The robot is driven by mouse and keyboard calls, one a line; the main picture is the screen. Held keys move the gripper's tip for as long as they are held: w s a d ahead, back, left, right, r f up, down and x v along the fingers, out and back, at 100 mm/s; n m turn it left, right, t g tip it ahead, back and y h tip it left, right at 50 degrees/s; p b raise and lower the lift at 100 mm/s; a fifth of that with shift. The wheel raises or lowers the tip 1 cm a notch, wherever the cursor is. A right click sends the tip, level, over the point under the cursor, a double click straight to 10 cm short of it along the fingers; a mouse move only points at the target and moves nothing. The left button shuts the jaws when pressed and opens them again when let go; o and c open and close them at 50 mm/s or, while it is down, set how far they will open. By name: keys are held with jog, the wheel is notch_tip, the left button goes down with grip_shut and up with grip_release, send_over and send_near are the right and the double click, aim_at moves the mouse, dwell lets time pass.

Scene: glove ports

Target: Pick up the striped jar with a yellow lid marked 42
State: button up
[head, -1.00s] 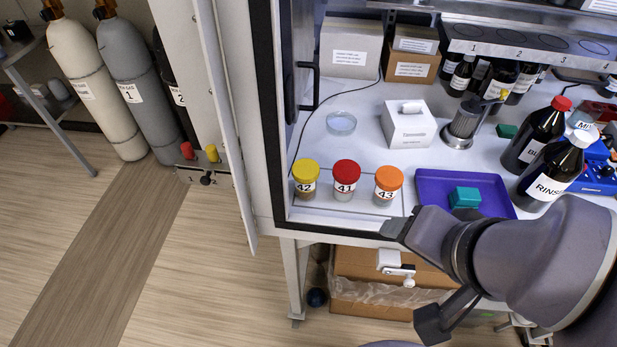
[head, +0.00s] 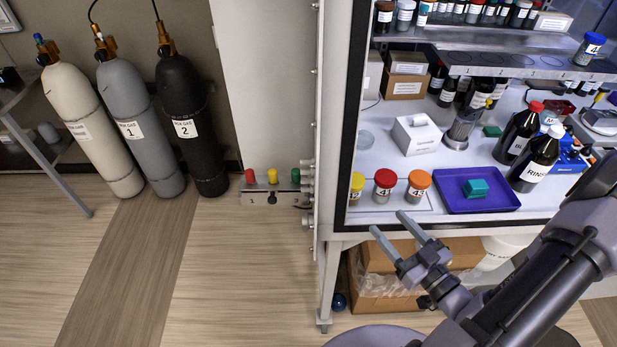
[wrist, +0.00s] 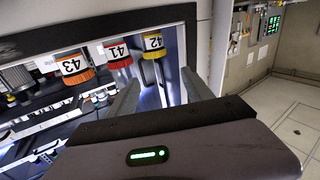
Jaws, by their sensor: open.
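The yellow-lidded jar (head: 357,187) stands at the left end of a front row in the cabinet. The cabinet's frame hides part of it and its label in the head view. In the upside-down wrist view the jar (wrist: 153,43) shows the label 42; stripes cannot be made out. The red-lidded jar (head: 384,186), 41, and the orange-lidded jar (head: 417,187), 43, stand to its right. My gripper (head: 388,222) is open and empty, just outside the cabinet's front edge. In the wrist view the jar appears beyond the gap between my fingers (wrist: 160,85), apart from them.
A purple tray (head: 505,203) with a teal block (head: 475,188) lies right of the jars. Dark bottles (head: 537,160) stand beyond it. The cabinet's left frame (head: 345,150) is close to the yellow-lidded jar. Gas cylinders (head: 135,120) stand far left; the floor between is clear.

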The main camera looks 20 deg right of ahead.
aim_at(352, 191)
jog(key=shift+m, duration=0.4)
jog(key=x, duration=0.4)
jog(key=d+b+x, duration=0.1)
jog(key=x, duration=0.2)
jog(key=b+x, duration=0.1)
jog(key=x, duration=0.3)
jog(key=shift+w+d+f, duration=0.1)
jog(key=shift+w+f, duration=0.15)
jog(key=shift+w, duration=0.2)
jog(key=b+x, duration=0.1)
jog(key=x, duration=0.4)
jog(key=shift+w+b, duration=0.25)
jog(key=shift+b, duration=0.1)
jog(key=c, duration=1.1)
